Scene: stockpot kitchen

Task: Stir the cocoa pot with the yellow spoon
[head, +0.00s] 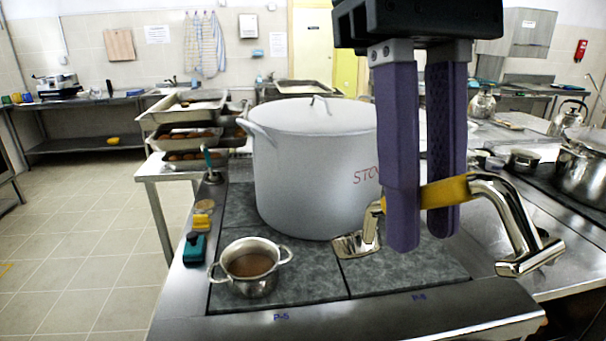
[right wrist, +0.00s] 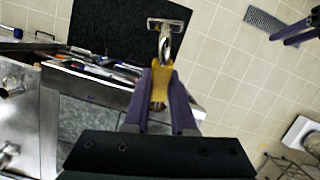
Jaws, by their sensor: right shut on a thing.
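The cocoa pot (head: 250,268) is a small steel pot with two handles and brown liquid inside. It stands upright on the front left burner tile. My right gripper (head: 424,238) is shut on the yellow spoon (head: 447,191), around its yellow middle. The spoon is bright metal at both ends, with a small flat end at left and a curved crossbar end at right. The spoon is to the right of the cocoa pot, apart from it. It also shows between the fingers in the right wrist view (right wrist: 162,80). Purple fingers, apparently my left gripper (right wrist: 296,32), show at that view's upper right.
A large lidded stockpot (head: 312,165) stands behind the cocoa pot. A green-and-black item (head: 194,249) and a yellow item (head: 201,221) lie along the left edge. A steel pot (head: 586,168) stands at right. The front right tile (head: 405,272) looks clear.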

